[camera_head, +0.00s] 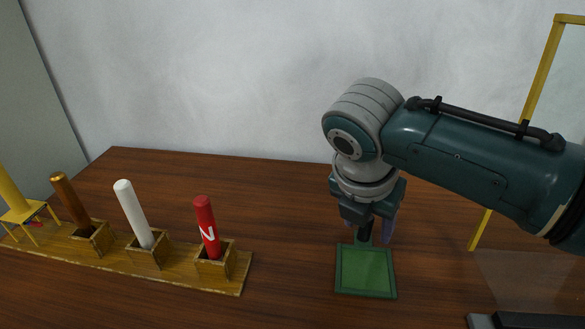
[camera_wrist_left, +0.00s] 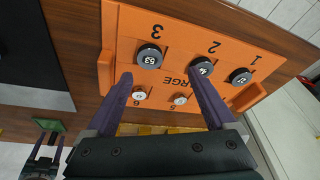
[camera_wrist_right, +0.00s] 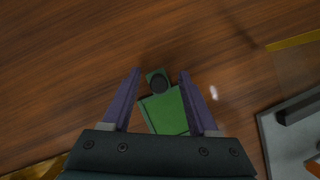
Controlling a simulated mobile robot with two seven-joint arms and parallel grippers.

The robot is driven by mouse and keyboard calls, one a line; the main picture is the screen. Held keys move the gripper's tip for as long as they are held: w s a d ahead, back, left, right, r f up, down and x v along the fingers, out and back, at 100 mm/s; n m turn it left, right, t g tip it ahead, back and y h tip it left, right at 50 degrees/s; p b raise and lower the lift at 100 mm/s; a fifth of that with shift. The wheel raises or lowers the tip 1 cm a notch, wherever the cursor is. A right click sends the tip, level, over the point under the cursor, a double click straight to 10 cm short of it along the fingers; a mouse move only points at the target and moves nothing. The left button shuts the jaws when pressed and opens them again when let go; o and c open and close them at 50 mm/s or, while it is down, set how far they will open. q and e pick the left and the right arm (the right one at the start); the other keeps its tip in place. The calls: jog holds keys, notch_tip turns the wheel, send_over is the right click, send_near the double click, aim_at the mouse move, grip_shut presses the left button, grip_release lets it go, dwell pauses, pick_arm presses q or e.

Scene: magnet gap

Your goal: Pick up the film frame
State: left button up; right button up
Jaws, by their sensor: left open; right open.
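The green film frame (camera_head: 366,271), a small flat square with a darker green rim, lies on the brown table. In the right wrist view the film frame (camera_wrist_right: 166,112) has a tab with a dark round knob. My right gripper (camera_head: 375,236) points down over its far edge. The right wrist view shows the right gripper (camera_wrist_right: 160,72) open, with the knob and tab between its fingers; I cannot tell whether they touch. My left gripper (camera_wrist_left: 160,77) is open and empty over an orange board (camera_wrist_left: 190,18), away from the film frame.
A wooden rack (camera_head: 182,272) at the left holds a brown, a white and a red rod (camera_head: 207,229). A yellow frame with a clear pane (camera_head: 541,75) stands at the right. A grey block (camera_head: 510,320) is at the front right.

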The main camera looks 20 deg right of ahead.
jog(key=shift+w+f, duration=0.1)
jog(key=shift+f, duration=0.1)
jog(key=shift+d, duration=0.1)
grip_shut()
dwell(0.4)
